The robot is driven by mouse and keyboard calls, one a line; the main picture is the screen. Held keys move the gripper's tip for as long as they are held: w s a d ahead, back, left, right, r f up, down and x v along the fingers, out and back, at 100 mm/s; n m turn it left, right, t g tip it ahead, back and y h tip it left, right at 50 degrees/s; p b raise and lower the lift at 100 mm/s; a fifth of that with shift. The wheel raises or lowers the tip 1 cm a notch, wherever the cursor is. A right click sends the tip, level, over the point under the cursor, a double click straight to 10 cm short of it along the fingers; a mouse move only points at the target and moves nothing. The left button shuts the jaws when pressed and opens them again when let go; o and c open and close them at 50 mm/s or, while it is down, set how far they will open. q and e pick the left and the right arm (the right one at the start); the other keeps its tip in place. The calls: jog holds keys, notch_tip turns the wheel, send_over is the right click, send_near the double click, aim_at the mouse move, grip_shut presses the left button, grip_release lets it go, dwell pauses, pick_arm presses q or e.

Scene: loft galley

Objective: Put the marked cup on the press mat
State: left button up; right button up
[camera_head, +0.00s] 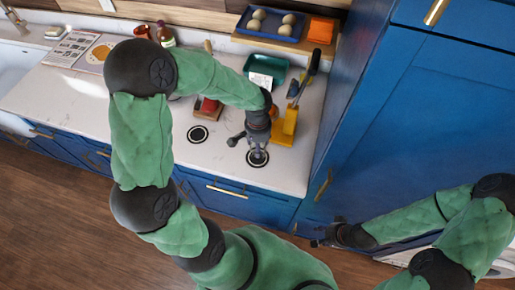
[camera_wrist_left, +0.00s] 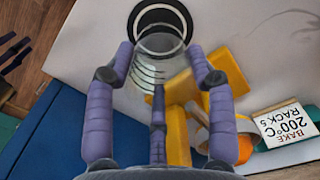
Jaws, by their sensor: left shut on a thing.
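My left gripper (camera_wrist_left: 165,72) is shut on the marked cup (camera_wrist_left: 150,72), a clear glass with dark lines across its side. My right gripper (camera_head: 322,232) is open and empty, low in front of the blue cabinets.
A red object (camera_head: 208,107), a green bin (camera_head: 267,68) and a label card (camera_wrist_left: 287,125) stand nearby. A tall blue cabinet (camera_head: 400,110) bounds the counter on the right.

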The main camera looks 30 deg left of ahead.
pick_arm(q)
jog(key=shift+a+f, duration=0.1)
jog(key=shift+f, duration=1.4)
jog(key=shift+f+b, duration=0.2)
jog(key=shift+b, duration=0.15)
jog(key=o, duration=1.2)
jog(key=shift+r, duration=0.1)
jog(key=shift+r, duration=0.1)
jog(key=shift+r+p, duration=0.25)
jog(key=shift+p, duration=0.05)
notch_tip(320, 180, up, 12)
jog(key=shift+f+p, duration=0.2)
jog(key=shift+p, duration=0.6)
